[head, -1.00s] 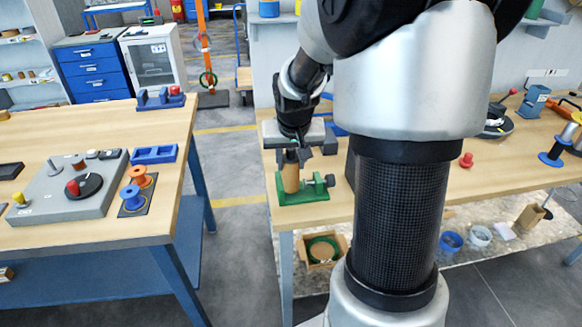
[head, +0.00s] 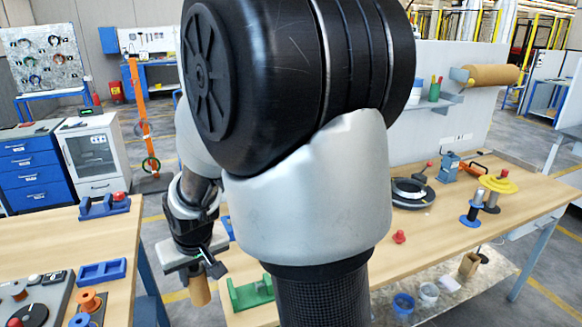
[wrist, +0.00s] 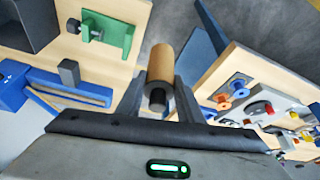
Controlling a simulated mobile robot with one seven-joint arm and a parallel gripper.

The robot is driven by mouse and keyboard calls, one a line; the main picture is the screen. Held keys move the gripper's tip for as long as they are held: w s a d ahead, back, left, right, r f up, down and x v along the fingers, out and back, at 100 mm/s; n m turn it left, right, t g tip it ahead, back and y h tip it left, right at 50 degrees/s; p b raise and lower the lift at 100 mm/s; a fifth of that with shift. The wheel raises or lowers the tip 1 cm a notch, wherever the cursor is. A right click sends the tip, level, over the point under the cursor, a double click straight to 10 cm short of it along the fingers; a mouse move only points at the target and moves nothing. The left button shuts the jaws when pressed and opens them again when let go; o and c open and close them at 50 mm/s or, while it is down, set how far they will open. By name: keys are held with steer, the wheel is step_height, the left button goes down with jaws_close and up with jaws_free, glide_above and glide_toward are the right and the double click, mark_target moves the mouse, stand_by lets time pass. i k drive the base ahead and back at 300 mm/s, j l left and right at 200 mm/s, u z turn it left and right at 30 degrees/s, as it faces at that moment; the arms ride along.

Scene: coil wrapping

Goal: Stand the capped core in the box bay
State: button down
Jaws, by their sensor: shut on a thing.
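My gripper (head: 203,266) is shut on the capped core (head: 199,292), a tan cylinder that hangs roughly upright below it. In the wrist view, the core (wrist: 161,60) is between the two fingers (wrist: 158,98), with a dark round cap at its near end. The core is clear of the green clamp fixture (head: 250,293), which stands empty on the right bench. A blue tray with two compartments (head: 102,272) lies on the left table. A dark open box (wrist: 30,22) shows in the wrist view. I cannot tell which is the box bay.
The left table carries a grey board (wrist: 275,105) with spools and knobs, and a blue stand (head: 104,207) at its back. A gap with floor separates the tables. The right bench holds a red knob (head: 399,237), a black ring (head: 411,193) and spools farther right.

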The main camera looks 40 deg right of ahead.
mark_target(501, 169)
steer(key=k+l, duration=0.15)
steer(key=l, duration=0.25)
steer(key=k+l, duration=0.1)
steer(key=l, duration=0.3)
steer(key=k+l, duration=0.15)
steer(key=l, duration=0.25)
steer(key=k+l, duration=0.1)
steer(key=l, duration=0.3)
steer(key=k+l, duration=0.15)
steer(key=l, duration=0.25)
steer(key=k+l, duration=0.1)
steer(key=l, duration=0.55)
steer(key=k+l, duration=0.15)
steer(key=l, duration=0.55)
steer(key=k+l, duration=0.1)
steer(key=l, duration=0.55)
steer(key=k+l+z, duration=0.1)
steer(key=l, duration=0.55)
steer(key=k+l, duration=0.15)
steer(key=l, duration=0.55)
steer(key=k+l, duration=0.1)
steer(key=l, duration=0.55)
